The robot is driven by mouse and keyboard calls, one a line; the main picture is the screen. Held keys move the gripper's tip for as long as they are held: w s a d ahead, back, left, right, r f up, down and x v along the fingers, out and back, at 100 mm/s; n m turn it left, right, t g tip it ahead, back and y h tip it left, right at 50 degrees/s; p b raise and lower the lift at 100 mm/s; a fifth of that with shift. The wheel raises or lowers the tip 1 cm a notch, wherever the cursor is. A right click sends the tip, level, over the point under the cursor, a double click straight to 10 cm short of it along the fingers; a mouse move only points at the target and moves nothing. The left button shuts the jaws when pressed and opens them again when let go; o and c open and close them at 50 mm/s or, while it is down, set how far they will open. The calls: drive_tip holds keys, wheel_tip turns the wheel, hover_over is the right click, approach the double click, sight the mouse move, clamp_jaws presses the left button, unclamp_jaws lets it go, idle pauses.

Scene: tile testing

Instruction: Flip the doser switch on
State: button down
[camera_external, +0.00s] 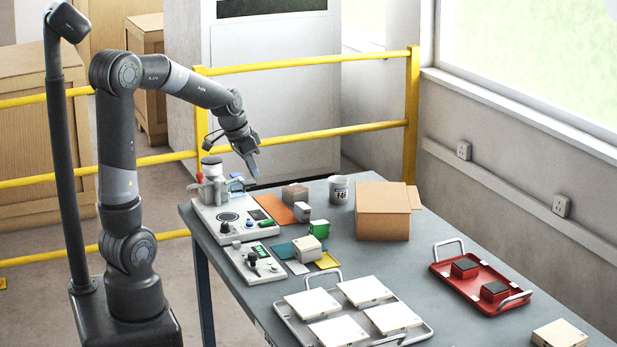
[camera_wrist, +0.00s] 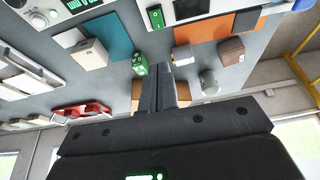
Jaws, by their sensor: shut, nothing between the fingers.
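A white doser unit with a jar mount at its back (camera_external: 205,225) stands at the table's left rear and carries a dark dial, a display and knobs. In the wrist view, a white panel edge at the top holds a green rocker switch (camera_wrist: 156,17), probably the doser's; its on or off position is unclear. My gripper (camera_external: 255,170) is raised above the table's rear edge, behind and right of the doser, clear of it. Its fingers (camera_wrist: 166,72) are together and empty in the wrist view.
A smaller control box (camera_external: 240,262) stands in front of the doser. Small blocks, colored sheets, a mug (camera_external: 338,190) and a cardboard box (camera_external: 382,212) lie to the right. A metal tray (camera_external: 290,325) and a red tray (camera_external: 462,290) are farther right. A yellow railing (camera_external: 310,60) runs behind.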

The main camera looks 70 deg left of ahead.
sight(271, 220)
drive_tip(key=x, duration=0.9)
drive_tip(key=s+x, duration=0.1)
drive_tip(key=x, duration=0.4)
drive_tip(key=shift+f, duration=0.1)
drive_tip(key=shift+w+f+g, duration=0.2)
drive_tip(key=shift+g, duration=0.1)
drive_tip(key=shift+s, duration=0.9)
drive_tip(key=shift+r, duration=0.15)
